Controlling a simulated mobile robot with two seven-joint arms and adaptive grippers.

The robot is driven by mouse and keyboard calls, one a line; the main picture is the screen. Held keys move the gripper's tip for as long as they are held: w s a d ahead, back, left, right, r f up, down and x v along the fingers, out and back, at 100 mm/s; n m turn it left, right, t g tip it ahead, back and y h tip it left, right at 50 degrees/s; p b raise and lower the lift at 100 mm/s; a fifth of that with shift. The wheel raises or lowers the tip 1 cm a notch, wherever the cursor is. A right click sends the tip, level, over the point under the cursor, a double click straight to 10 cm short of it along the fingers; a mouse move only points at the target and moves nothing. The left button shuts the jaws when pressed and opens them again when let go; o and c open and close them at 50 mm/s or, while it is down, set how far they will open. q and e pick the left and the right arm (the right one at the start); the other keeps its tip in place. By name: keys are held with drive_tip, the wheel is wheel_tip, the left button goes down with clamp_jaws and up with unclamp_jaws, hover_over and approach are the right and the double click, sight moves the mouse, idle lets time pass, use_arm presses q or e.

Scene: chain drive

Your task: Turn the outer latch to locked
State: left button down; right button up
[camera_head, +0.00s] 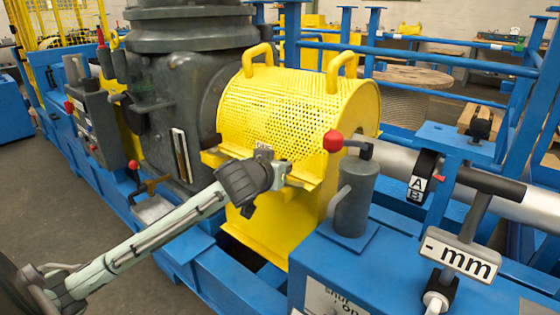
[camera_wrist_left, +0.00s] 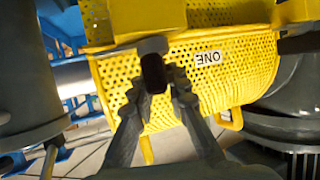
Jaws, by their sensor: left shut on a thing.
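The yellow perforated guard (camera_head: 270,110) covers the drive beside the dark grey machine body. My left gripper (camera_head: 280,172) is at the guard's front lower ledge, near its right end. In the left wrist view my gripper (camera_wrist_left: 157,80) is shut on a small dark latch handle (camera_wrist_left: 153,72), which I take to be the outer latch. A grey piece (camera_wrist_left: 150,45) behind the handle lies against the yellow ledge. Another dark piece (camera_wrist_left: 300,43) sits on the ledge at the right of that view. The fingers hide part of the latch, and its exact turn is hard to tell. My right gripper is not in view.
A grey post (camera_head: 352,195) with a red-knobbed lever (camera_head: 333,141) stands just right of the guard. A T-handle (camera_head: 478,205) with a "- mm" plate is farther right. Blue frame rails (camera_head: 450,55) run behind. Grey floor (camera_head: 60,180) is open at the left.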

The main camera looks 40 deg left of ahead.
use_arm(q)
drive_tip(key=n+g+y, duration=0.1)
drive_tip(key=n+y, duration=0.1)
drive_tip(key=n+g+y+p, duration=0.1)
drive_tip(key=shift+d+n+y, duration=0.2)
drive_tip(key=shift+n+y, duration=0.2)
drive_tip(key=shift+n+g+y+p, duration=0.3)
drive_tip(key=shift+n+g+y, duration=0.1)
drive_tip(key=shift+f+n+g+y, duration=0.1)
drive_tip(key=shift+n+g+y, duration=0.55)
drive_tip(key=shift+n, duration=0.25)
drive_tip(key=shift+a+n+g+y, duration=0.15)
drive_tip(key=shift+n+g+y, duration=0.8)
drive_tip(key=shift+n+g, duration=0.4)
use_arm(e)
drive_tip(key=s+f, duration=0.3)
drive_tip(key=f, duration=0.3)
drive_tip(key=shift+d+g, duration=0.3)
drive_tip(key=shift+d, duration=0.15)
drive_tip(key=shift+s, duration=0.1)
use_arm(q)
drive_tip(key=c, duration=1.5)
unclamp_jaws()
drive_tip(key=shift+a, duration=0.1)
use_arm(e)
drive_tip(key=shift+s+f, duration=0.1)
